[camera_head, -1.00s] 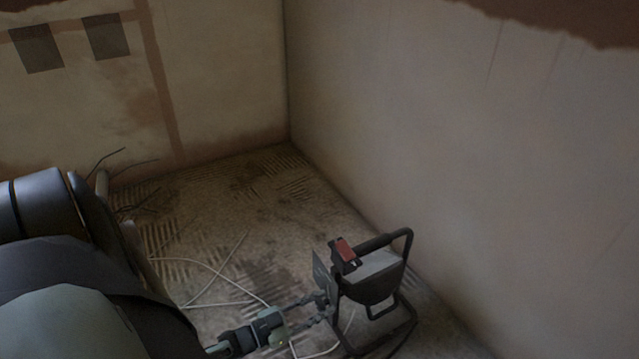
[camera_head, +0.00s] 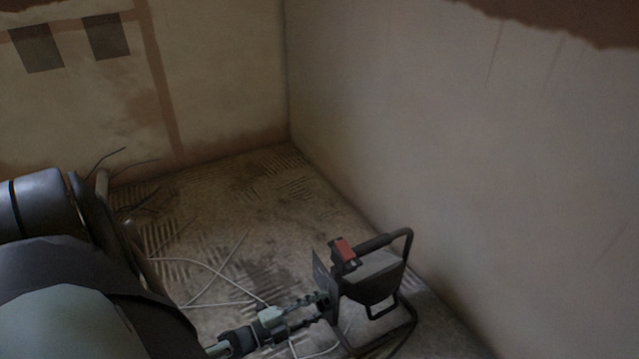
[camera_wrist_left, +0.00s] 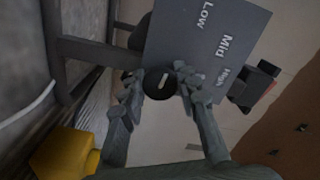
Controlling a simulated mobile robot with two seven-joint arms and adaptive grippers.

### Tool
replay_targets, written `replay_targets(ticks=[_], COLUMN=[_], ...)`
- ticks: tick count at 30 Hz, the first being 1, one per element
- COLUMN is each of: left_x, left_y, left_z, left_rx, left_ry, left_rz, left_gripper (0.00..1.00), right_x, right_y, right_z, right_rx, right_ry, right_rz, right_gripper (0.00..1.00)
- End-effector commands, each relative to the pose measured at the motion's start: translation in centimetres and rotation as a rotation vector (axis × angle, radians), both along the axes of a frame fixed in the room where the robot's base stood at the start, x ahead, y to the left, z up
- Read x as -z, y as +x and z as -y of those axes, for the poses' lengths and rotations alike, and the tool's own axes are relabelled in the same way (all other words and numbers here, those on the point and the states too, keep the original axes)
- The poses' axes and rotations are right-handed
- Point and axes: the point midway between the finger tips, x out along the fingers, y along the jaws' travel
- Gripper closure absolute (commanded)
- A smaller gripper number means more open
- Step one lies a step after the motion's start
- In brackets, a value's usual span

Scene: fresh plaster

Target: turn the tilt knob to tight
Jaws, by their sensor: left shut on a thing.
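A dark work lamp (camera_head: 372,278) on a tubular stand stands on the floor at the lower right in the head view, with a red switch (camera_head: 344,249) on top. A grey plate (camera_head: 319,275) is on its left side. In the left wrist view the plate (camera_wrist_left: 205,40) reads Low, Mid and High. The black round tilt knob (camera_wrist_left: 161,82), with a pale mark, sits by the plate's edge. My left gripper (camera_wrist_left: 158,88) is shut on the knob, one finger on each side. In the head view my left gripper (camera_head: 318,308) hides the knob. My right gripper is not in view.
A plastered wall (camera_head: 480,170) rises close to the right of the lamp. Pale cables (camera_head: 215,275) lie on the floor left of it. A yellow object (camera_wrist_left: 66,153) shows at the lower left of the wrist view. The floor toward the corner is mostly clear.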

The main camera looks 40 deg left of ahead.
Motion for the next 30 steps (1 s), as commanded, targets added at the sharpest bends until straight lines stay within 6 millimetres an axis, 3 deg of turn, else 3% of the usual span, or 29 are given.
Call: replay_targets(ticks=[30], left_x=[0.04], left_y=[-0.12], left_z=[-0.03], left_rx=[-0.001], left_ry=[0.925], left_rz=[0.267], left_gripper=[0.98], right_x=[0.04], right_y=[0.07], right_z=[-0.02], right_rx=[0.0], right_ry=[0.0], right_rz=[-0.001], right_gripper=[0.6])
